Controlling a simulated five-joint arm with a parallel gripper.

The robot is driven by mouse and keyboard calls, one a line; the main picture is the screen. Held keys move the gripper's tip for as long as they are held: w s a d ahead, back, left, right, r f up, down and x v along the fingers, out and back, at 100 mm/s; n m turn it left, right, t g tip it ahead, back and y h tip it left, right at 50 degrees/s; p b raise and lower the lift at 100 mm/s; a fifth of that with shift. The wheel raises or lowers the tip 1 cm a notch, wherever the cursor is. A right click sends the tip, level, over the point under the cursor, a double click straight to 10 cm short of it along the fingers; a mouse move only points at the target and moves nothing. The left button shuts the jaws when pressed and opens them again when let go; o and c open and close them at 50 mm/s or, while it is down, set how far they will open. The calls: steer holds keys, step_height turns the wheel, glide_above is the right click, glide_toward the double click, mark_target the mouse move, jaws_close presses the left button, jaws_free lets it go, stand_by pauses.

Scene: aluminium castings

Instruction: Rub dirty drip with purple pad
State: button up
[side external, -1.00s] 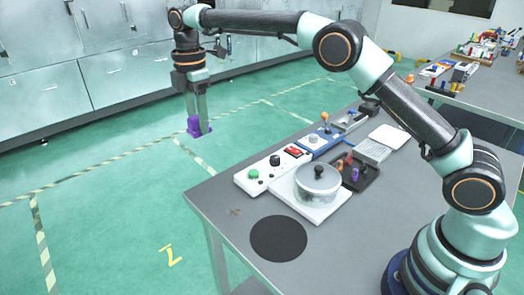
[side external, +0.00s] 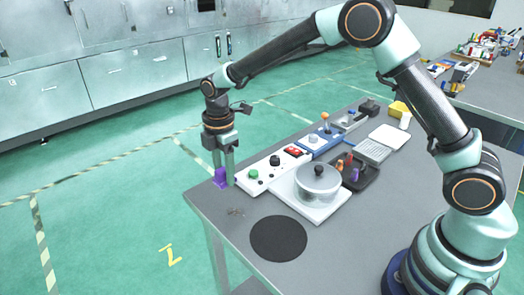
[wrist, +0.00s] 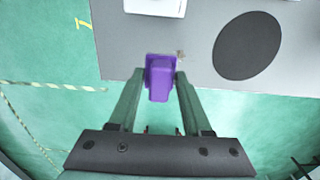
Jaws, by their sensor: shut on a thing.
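My gripper (side external: 225,180) is shut on the purple pad (side external: 219,177), by the left corner of the grey table (side external: 222,225). In the wrist view the pad (wrist: 160,75) sits between the two fingers and overlaps the table's edge. I cannot tell how far it is above the tabletop. The dirty drip (side external: 236,212) is a small brownish mark on bare tabletop, in front of the pad and apart from it in the side view. In the wrist view the drip (wrist: 180,53) shows just beyond the pad's far right corner.
A white control box (side external: 268,172) with a green button stands close right of my gripper. A lidded pot (side external: 317,184) stands on a white plate. A black round mat (side external: 278,239) lies near the front. The tabletop around the drip is clear.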

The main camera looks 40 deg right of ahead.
mark_target(228, 204)
steer(key=shift+f, duration=3.65)
steer(key=shift+s+f, duration=0.2)
steer(key=shift+f, duration=0.05)
steer(key=shift+s, duration=3.35)
steer(key=shift+w+f, duration=0.1)
steer(key=shift+w, duration=3.45)
steer(key=shift+r, duration=4.1)
